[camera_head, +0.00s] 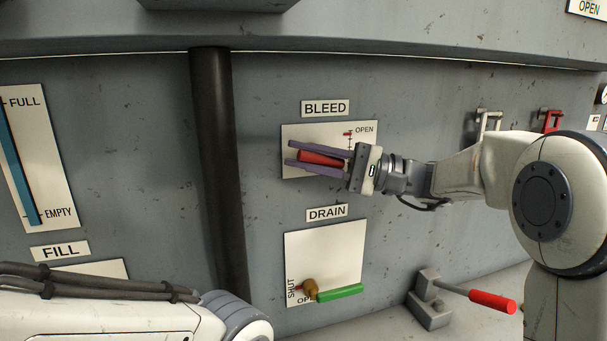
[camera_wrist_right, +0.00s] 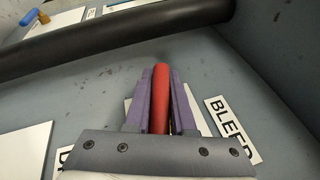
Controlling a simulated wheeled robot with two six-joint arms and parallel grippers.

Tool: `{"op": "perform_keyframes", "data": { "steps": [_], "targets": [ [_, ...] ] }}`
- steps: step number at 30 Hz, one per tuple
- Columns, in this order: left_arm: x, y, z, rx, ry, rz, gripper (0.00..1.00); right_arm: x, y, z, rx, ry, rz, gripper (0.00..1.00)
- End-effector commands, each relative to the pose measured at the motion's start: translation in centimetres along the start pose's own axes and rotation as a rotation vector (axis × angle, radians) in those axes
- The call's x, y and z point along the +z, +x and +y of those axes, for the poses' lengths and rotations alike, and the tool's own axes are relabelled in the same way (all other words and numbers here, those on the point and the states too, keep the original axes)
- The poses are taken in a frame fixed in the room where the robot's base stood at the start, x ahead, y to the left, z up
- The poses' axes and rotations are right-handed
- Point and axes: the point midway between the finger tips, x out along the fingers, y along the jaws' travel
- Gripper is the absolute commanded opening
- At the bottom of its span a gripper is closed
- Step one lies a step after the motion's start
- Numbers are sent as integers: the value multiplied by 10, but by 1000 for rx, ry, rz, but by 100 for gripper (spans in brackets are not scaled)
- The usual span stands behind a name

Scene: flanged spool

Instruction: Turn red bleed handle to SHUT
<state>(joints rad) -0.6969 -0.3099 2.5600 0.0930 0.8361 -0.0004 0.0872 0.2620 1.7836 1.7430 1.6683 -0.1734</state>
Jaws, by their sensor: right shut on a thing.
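The red bleed handle (camera_head: 322,158) lies roughly level in front of the white plate (camera_head: 296,134) under the BLEED label (camera_head: 325,108). My right gripper (camera_head: 288,154) comes in from the right, with its purple fingers along both sides of the handle, shut on it. The right wrist view also shows the red handle (camera_wrist_right: 160,98) between the purple fingers (camera_wrist_right: 161,100). A red mark by the word OPEN shows at the plate's upper right. The SHUT mark of this plate and the handle's pivot are hidden. My left arm shows at the lower left; its gripper is out of view.
The DRAIN plate (camera_head: 345,250) with a green handle (camera_head: 340,292) is just below. A dark vertical pipe (camera_head: 212,170) stands to the left. A red-gripped lever (camera_head: 490,301) sticks out at the lower right. A ledge runs above.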

Motion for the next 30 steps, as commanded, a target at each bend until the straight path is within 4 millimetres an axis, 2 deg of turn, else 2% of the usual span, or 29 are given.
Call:
{"op": "perform_keyframes", "data": {
  "steps": [1, 3, 12, 30],
  "targets": [
    [1, 12, -1, 0, 0, 0, 50, -1, -1, 6, -32, 16, -9, 0],
    [1, 19, -1, 0, 0, 0, 50, -1, -1, 5, -79, 36, -18, 0],
    [2, 42, -3, 0, 0, 0, 50, 0, -1, -2, -231, 101, -51, 0],
    [2, 48, -4, 0, 0, 0, 50, 1, -1, -7, -295, 128, -63, 0]
  ]
}}
